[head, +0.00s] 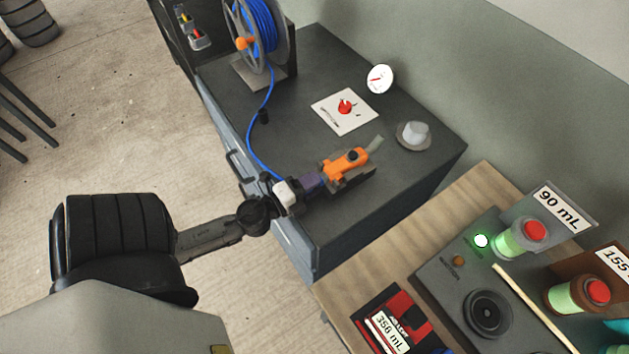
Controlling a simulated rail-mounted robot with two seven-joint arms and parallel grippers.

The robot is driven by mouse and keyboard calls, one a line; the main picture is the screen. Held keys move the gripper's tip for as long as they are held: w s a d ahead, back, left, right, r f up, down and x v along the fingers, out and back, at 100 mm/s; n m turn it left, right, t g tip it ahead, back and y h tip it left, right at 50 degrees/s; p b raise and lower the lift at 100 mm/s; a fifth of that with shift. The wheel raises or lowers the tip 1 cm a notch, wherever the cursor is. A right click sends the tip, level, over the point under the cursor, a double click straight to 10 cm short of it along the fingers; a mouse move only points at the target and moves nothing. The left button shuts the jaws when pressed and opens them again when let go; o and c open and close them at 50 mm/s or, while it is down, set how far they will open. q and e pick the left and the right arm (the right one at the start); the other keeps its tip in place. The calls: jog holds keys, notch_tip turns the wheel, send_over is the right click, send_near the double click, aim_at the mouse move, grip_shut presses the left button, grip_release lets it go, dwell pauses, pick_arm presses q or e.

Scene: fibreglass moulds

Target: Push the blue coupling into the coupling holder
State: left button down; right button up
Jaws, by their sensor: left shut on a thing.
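My left gripper (316,182) reaches in from the left over the front edge of the dark bench. It is shut on the blue coupling, which is mostly hidden by the fingers; only a dark bluish patch shows there. The blue hose (252,140) runs from the reel down to the gripper. My right gripper is out of view.
A hose reel (262,28) stands at the back left of the bench. A white card with a red knob (345,108), a round gauge (379,78) and a grey cone-shaped piece (413,134) are behind. A wooden table (375,262) with a scale and jars is at right.

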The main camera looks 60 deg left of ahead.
pick_arm(q)
jog(key=shift+s, duration=0.65)
jog(key=shift+s+d+b, duration=0.15)
jog(key=shift+s+b, duration=0.35)
jog(key=shift+s, duration=0.2)
jog(key=shift+s+d+b, duration=0.1)
jog(key=shift+s+b, duration=0.35)
jog(key=shift+s, duration=0.2)
jog(key=shift+s+b, duration=0.3)
jog(key=shift+s, duration=0.3)
jog(key=shift+s+d, duration=0.1)
jog(key=shift+s, duration=0.1)
